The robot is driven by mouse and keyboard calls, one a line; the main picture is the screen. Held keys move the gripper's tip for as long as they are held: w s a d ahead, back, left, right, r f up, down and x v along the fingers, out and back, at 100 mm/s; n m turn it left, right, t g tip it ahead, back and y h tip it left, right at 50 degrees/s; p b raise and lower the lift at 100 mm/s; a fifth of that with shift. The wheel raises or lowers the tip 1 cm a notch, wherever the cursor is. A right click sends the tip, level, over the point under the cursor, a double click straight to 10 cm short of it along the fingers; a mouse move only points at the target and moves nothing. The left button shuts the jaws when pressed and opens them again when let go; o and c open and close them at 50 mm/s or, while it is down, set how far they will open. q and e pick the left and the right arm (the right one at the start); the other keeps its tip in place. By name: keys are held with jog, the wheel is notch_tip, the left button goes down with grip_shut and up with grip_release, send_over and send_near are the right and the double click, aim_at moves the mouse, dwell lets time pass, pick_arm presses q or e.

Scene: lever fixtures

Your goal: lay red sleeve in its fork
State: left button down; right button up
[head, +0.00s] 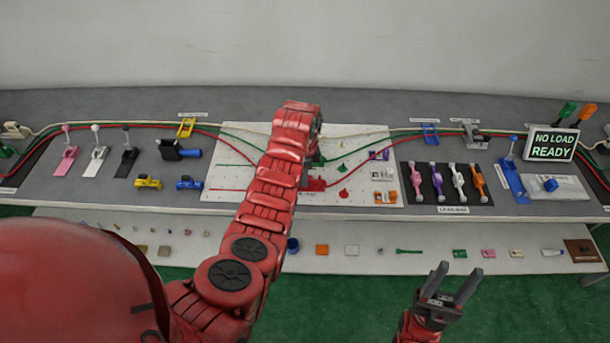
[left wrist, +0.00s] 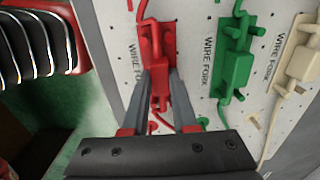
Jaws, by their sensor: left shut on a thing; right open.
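In the left wrist view my left gripper (left wrist: 162,76) is shut on the red sleeve (left wrist: 161,92), which sits between its two grey fingers. The red wire fork (left wrist: 156,38) is directly beyond the fingertips, on the white board, with a red wire running up from it. The sleeve and the fork overlap in this view, and I cannot tell whether the sleeve is in the fork or above it. In the head view my left arm covers the gripper and the sleeve; red fixture parts (head: 314,184) show just right of the arm. My right gripper (head: 457,270) is open and empty, in front of the shelf.
Beside the red fork are a green wire fork (left wrist: 235,68) and a cream one (left wrist: 300,60). The white board (head: 230,187) lies on the grey table. A dark panel of coloured levers (head: 437,182) and a "NO LOAD READY" screen (head: 552,143) stand right. A lower shelf (head: 375,262) holds small parts.

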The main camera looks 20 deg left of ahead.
pick_arm(q)
jog(key=shift+f, duration=0.1)
jog(key=shift+c, duration=0.7)
grip_release()
jog(key=shift+r+p, duration=0.4)
jog(key=shift+r, duration=1.9)
jog(key=shift+r+p, duration=0.55)
jog(key=shift+r, duration=0.7)
jog(key=shift+f, duration=0.1)
